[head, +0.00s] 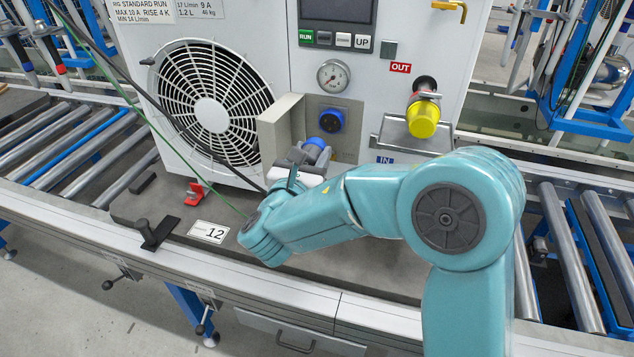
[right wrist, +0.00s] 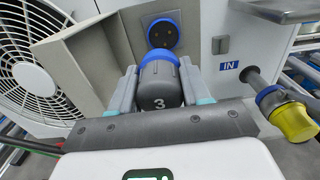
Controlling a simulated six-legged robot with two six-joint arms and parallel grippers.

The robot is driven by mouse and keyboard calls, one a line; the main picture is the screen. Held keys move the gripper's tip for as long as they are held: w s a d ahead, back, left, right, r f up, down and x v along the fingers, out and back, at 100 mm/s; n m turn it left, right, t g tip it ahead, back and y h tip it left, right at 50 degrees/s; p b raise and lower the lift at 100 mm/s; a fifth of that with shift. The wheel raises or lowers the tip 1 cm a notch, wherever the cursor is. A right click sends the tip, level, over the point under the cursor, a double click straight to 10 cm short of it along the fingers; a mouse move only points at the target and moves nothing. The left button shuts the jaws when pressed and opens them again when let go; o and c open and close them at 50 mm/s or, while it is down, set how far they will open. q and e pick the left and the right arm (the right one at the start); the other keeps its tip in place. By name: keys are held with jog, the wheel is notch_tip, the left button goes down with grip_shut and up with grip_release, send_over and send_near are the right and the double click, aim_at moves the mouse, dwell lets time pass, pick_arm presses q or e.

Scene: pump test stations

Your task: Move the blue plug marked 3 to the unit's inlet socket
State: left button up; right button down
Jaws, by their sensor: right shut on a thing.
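My right gripper (head: 312,160) is shut on the plug marked 3 (head: 318,143), which has a dark grey body and a blue collar. In the right wrist view the plug (right wrist: 160,86) sits between the fingers of the gripper (right wrist: 161,84), its collar end towards the unit. The inlet socket (head: 327,120), a blue ring with a dark face, is on the unit's front; in the right wrist view this socket (right wrist: 162,32) shows just above the plug. The plug looks close to the socket but apart from it. My left gripper is not in view.
A grey bracket (head: 281,137) stands left of the socket, beside the fan grille (head: 211,115). A yellow-ended connector (head: 423,118) and a metal shelf (head: 386,136) are to the right. A gauge (head: 334,75) is above. Cables hang at the left.

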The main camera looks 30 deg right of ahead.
aim_at(330, 123)
jog(key=shift+d+r+b, duration=0.35)
jog(key=shift+d+r, duration=0.05)
jog(key=shift+d, duration=0.2)
jog(key=shift+r, duration=0.15)
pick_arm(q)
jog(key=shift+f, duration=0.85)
pick_arm(e)
jog(key=shift+d, duration=0.1)
jog(key=shift+p+x, duration=0.7)
jog(key=shift+x, duration=2.15)
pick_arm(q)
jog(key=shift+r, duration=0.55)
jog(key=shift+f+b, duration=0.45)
pick_arm(e)
jog(key=shift+w+d, duration=0.3)
jog(key=shift+w, duration=0.05)
jog(key=shift+c, duration=2.2)
grip_release()
